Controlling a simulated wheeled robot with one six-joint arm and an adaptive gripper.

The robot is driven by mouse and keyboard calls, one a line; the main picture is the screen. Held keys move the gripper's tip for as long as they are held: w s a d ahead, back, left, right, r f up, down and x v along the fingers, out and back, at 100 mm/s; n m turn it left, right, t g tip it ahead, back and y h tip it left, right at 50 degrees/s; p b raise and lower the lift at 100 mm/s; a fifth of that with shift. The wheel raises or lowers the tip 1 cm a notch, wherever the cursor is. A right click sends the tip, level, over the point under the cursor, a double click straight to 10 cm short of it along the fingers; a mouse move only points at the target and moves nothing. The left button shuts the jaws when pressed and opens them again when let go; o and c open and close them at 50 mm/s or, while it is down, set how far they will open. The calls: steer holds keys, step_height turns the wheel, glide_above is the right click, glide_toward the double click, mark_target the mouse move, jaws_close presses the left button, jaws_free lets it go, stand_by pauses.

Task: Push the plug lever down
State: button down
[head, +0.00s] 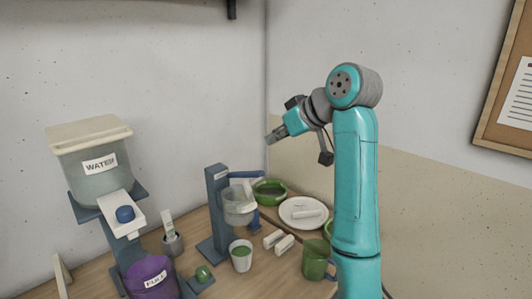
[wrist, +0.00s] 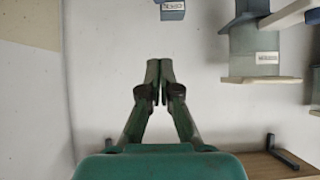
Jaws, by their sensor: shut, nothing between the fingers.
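A blue lever (head: 247,174), which looks like the plug lever, sticks out level to the right from the top of a blue-grey stand (head: 217,215). A cloudy clear hopper (head: 239,208) hangs on the stand just below the lever. A white cup with green contents (head: 241,257) stands under the hopper. My gripper (head: 271,138) is above and slightly right of the lever in the head view, apart from it. Its fingers (wrist: 160,65) are together and empty in the wrist view, where the lever does not show. The labelled stand top (wrist: 172,10) is at that view's upper edge.
A water tank (head: 95,175) on its own stand and a purple bucket (head: 150,277) are at left. A green bowl (head: 270,190), a white plate (head: 293,219), white blocks (head: 285,245) and a green mug (head: 315,260) are right of the stand. Air around my gripper is clear.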

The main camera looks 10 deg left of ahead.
glide_above(259, 172)
steer(key=w+a, duration=0.1)
step_height(259, 172, down, 6)
steer(key=shift+w+a+r, duration=0.15)
steer(key=shift+r, duration=0.05)
steer(key=f, duration=0.3)
steer(key=shift+s+d, duration=0.2)
steer(key=shift+d, duration=0.2)
steer(key=shift+s+d+f, duration=0.15)
steer(key=shift+f, duration=0.3)
